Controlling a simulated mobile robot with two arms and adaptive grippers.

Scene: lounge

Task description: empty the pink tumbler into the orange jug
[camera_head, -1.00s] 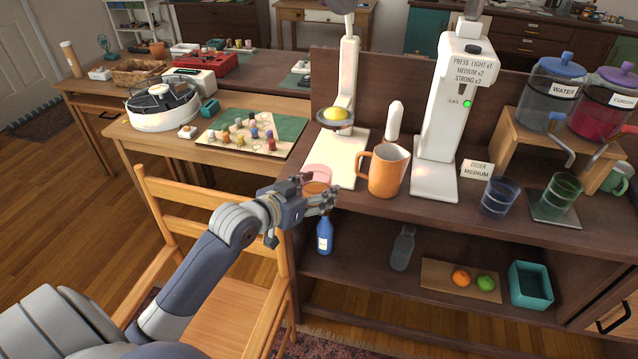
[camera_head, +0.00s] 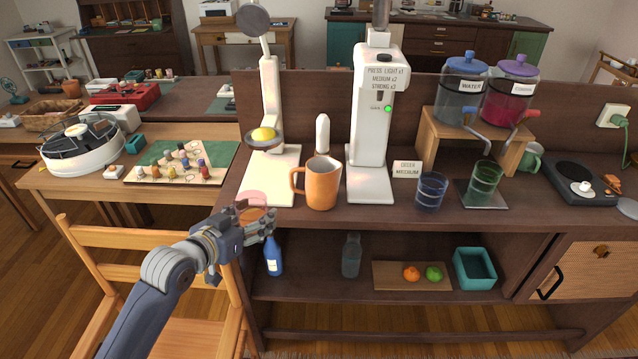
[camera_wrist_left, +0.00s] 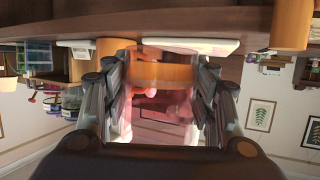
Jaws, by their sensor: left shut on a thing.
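The pink tumbler (camera_head: 252,197) is see-through and held by my left gripper (camera_head: 257,218) at the front edge of the counter, left of the jug. Its pink rim shows above the fingers, with an orange-brown band below it. In the left wrist view the tumbler (camera_wrist_left: 160,110) is between both fingers (camera_wrist_left: 160,95), and the orange band shows across it. The orange jug (camera_head: 323,184) stands upright on the counter, handle to the left, apart from the tumbler. Its inside is mostly hidden. My right gripper is out of view.
A white juicer (camera_head: 270,125) with a yellow fruit half stands behind the tumbler. A white dispenser (camera_head: 370,130) is right of the jug. A blue glass (camera_head: 431,192) and a green glass (camera_head: 484,182) stand further right. A wooden chair (camera_head: 150,240) is beside my left arm.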

